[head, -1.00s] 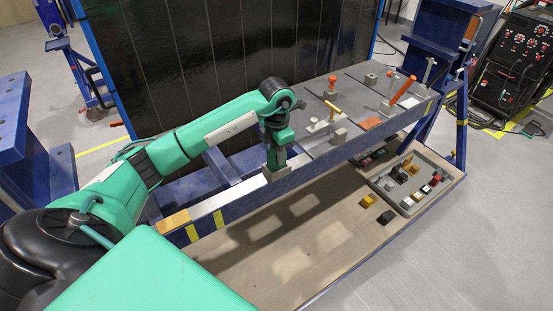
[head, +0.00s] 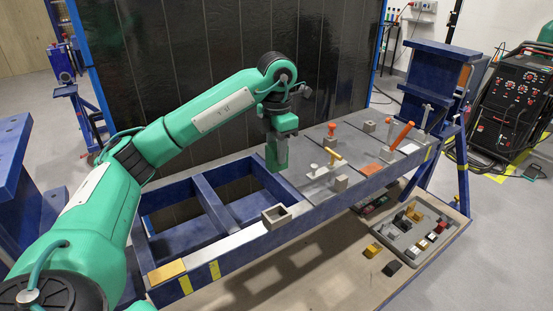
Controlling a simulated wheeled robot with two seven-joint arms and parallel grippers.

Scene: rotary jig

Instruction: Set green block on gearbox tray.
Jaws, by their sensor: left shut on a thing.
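My left gripper (head: 279,135) points down over the blue frame, shut on a green block (head: 277,155). The block hangs upright in the air behind a small hollow grey box, apart from it. The gripper's fingertips are hard to tell from the block. A grey tray (head: 399,249) with several small coloured pieces sits on the lower wooden board at the right; I cannot tell whether it is the gearbox tray. My right gripper is not in view.
The open-topped grey box (head: 277,217) stands on the blue frame's front rail (head: 235,240). Orange and yellow clamp handles (head: 402,134) rise from the plates at the right. A yellow block (head: 373,250) and a black block (head: 391,268) lie beside the grey tray.

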